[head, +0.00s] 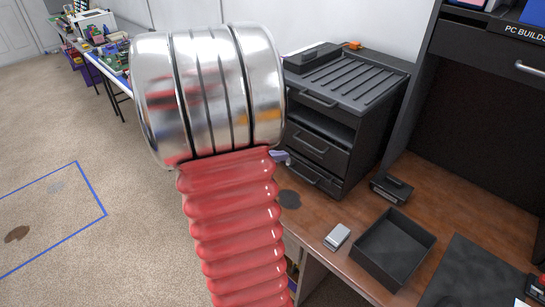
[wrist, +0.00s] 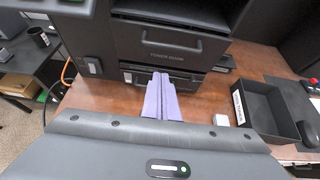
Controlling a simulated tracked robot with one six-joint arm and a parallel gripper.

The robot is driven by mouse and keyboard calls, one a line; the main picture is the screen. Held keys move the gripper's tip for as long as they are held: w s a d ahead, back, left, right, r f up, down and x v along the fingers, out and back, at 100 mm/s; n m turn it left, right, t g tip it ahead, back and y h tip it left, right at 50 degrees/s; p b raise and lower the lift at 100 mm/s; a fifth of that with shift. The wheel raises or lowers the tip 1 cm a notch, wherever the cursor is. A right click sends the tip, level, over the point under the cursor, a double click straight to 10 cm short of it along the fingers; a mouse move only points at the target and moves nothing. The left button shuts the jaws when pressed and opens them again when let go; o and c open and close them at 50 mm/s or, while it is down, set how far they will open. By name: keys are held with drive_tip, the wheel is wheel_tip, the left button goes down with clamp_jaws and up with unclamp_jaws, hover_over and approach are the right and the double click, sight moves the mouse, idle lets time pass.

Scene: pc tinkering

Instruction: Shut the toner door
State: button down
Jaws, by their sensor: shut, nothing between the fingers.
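The toner door (wrist: 172,34) is a dark panel with a handle and a faint label on the front of the black printer (head: 362,85). In the head view I take it to be the middle panel (head: 318,148), below a dark opening. It looks near upright; I cannot tell whether it is fully closed. My gripper (wrist: 161,88) shows as pale purple fingers, shut and empty, in front of and below the door, near the lower drawer (wrist: 180,82). In the head view only a bit of my gripper (head: 279,156) shows past my red and silver arm. Contact with the printer is unclear.
On the brown desk (head: 385,205), a black open tray (head: 393,248), a small white-grey block (head: 337,237) and a small black device (head: 391,189) lie right of the printer. A dark cabinet (head: 482,112) stands at the right. Carpet floor is open at left.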

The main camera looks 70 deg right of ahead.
drive_tip(key=s+d, duration=0.2)
drive_tip(key=d, duration=0.4)
drive_tip(key=shift+s+d+f, duration=0.15)
drive_tip(key=shift+s+f, duration=0.15)
drive_tip(key=shift+s, duration=0.05)
drive_tip(key=shift+w+d+r, duration=0.1)
drive_tip(key=shift+w, duration=0.05)
